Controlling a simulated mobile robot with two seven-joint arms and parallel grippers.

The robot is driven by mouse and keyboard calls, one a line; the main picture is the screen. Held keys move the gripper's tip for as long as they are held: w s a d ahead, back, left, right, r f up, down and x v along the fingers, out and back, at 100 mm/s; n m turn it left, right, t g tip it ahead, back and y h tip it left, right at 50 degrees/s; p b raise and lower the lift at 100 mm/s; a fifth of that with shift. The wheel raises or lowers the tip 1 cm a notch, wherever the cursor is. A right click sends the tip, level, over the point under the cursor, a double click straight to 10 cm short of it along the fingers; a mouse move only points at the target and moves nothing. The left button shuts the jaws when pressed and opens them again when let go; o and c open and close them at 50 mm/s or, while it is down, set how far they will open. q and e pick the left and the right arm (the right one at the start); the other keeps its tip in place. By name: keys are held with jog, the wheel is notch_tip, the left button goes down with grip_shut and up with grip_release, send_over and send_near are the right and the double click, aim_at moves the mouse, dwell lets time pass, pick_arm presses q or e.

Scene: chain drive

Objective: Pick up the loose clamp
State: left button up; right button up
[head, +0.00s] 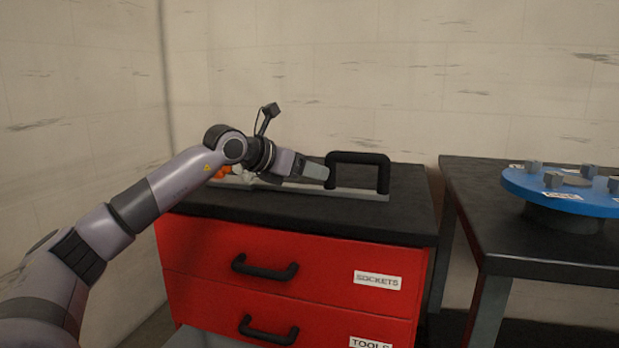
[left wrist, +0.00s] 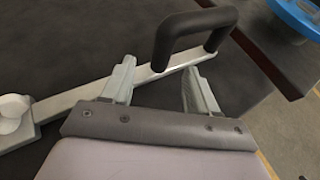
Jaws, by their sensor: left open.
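The loose clamp, a long pale metal bar (head: 350,194) with a black U-shaped handle (head: 358,157), lies on the black top of the red cabinet. In the left wrist view its bar (left wrist: 75,97) runs from lower left to upper right, with a white round part at the left end and the black handle (left wrist: 194,22) standing at the right. My left gripper (head: 322,173) is just left of the handle, above the bar. In the left wrist view its open, empty fingers (left wrist: 161,83) straddle part of the bar. Contact cannot be told. My right gripper is not in view.
The red drawer cabinet (head: 215,247) has drawers labelled sockets and tools. Orange and white parts show behind my wrist. A dark table (head: 480,190) stands to the right with a blue disc (head: 590,203) carrying several grey blocks. Walls close the back and left.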

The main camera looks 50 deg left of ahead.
pick_arm(q)
jog(key=shift+x, duration=2.4)
jog(key=shift+d+r, duration=0.15)
grip_shut()
jog(key=shift+r, duration=0.1)
